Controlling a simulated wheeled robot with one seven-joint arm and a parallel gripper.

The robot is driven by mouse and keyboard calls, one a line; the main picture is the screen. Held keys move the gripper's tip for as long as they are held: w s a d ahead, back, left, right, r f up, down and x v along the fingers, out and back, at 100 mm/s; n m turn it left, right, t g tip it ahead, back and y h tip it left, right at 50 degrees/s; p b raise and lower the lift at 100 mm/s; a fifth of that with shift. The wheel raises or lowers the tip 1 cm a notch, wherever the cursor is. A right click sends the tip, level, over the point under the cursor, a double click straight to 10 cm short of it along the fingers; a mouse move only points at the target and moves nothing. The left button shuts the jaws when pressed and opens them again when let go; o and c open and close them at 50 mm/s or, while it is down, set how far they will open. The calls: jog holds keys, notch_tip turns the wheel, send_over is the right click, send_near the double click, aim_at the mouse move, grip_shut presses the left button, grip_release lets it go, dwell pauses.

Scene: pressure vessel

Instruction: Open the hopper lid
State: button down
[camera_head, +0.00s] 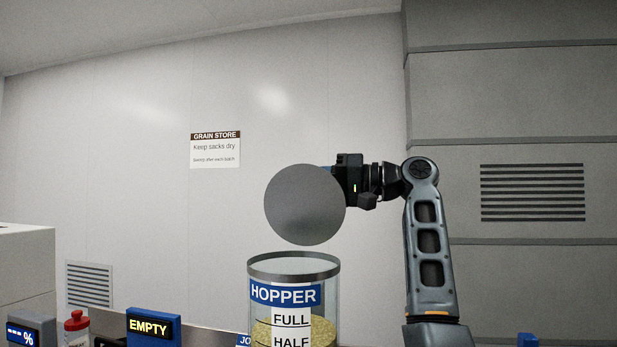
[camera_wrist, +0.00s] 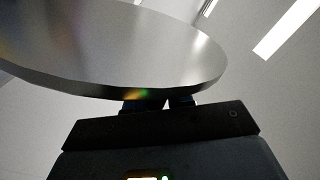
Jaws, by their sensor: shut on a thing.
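The hopper (camera_head: 333,285) is a clear cylinder with a grey rim and a blue HOPPER label.
A blue EMPTY display (camera_head: 153,327) stands left of the hopper. A red-capped bottle (camera_head: 76,322) and a percent display (camera_head: 30,333) are farther left, near a pale box (camera_head: 27,265). The air left of the lid is free up to the wall.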

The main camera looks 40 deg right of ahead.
jog(key=shift+d+f, duration=0.2)
jog(key=shift+f, duration=0.4)
jog(key=c, duration=1.1)
grip_release()
jog(key=shift+c, duration=0.2)
jog(key=shift+r, duration=0.1)
jog(key=shift+a+r, duration=0.15)
jog(key=shift+r, duration=0.05)
jog(key=shift+b+v, duration=1)
jog(key=shift+v, duration=2.9)
